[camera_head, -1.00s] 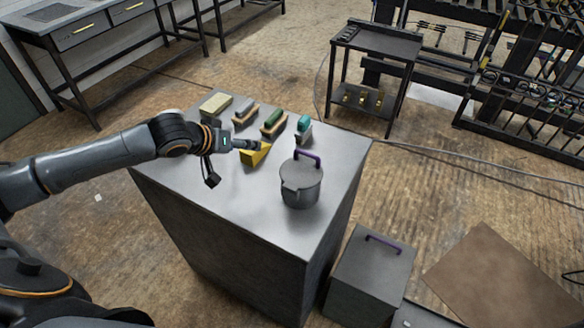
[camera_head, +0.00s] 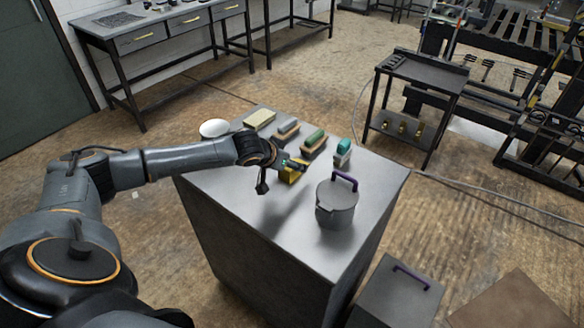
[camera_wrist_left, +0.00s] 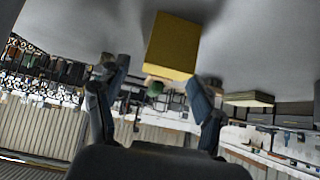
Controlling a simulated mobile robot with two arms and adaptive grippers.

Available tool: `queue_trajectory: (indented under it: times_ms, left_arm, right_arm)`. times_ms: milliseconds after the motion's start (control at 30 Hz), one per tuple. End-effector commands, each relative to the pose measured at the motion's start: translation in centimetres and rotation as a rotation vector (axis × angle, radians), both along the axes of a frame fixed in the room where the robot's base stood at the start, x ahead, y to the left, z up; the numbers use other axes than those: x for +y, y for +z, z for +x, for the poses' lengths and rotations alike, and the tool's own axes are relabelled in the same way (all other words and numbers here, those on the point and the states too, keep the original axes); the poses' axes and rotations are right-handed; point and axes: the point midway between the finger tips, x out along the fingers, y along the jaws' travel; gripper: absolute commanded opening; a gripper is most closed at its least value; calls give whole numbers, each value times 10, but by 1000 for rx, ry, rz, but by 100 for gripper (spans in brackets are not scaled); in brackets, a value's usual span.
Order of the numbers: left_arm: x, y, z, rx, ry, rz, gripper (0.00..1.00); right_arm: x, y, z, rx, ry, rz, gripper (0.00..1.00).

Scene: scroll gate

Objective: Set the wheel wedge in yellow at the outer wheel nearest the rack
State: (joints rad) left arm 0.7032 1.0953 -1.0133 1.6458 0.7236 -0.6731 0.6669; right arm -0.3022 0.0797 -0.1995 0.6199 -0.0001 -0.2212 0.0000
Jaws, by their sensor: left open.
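The yellow wheel wedge (camera_head: 293,174) lies on the grey metal-topped cabinet (camera_head: 250,212), behind and left of the lidded pot. My left gripper (camera_head: 298,165) is at the wedge and partly covers it. In the left wrist view the wedge (camera_wrist_left: 172,45) shows as a yellow block just ahead of the gap between the two spread fingers of my left gripper (camera_wrist_left: 155,100). Those fingers are open, and I cannot tell whether either touches it. My right gripper is not in view. No wheel is clearly recognisable.
Several brushes or blocks, including a green-topped one (camera_head: 314,141) and a teal one (camera_head: 343,152), stand behind the wedge. The pot (camera_head: 337,203) has a purple handle. A small cart (camera_head: 415,75) and dark racking (camera_head: 540,125) stand right. A lidded box (camera_head: 397,293) sits on the floor.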

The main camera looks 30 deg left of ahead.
Motion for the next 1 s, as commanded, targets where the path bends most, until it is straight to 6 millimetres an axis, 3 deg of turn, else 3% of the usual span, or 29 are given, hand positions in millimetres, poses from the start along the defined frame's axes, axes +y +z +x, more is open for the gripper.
queue_trajectory:
  times_ms: [233,567,867,900,1000]
  left_arm:
    - [-1,-21,22,0,1,-2,68]
    - [-1,-25,25,1,0,0,66]
    - [-1,-25,25,1,0,0,5]
    - [-1,-24,25,-1,1,-1,0]
    - [-1,-24,25,0,1,-1,0]
  right_arm:
    - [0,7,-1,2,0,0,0]
    - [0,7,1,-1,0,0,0]
    - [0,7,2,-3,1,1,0]
    - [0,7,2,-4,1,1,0]
    - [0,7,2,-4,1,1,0]
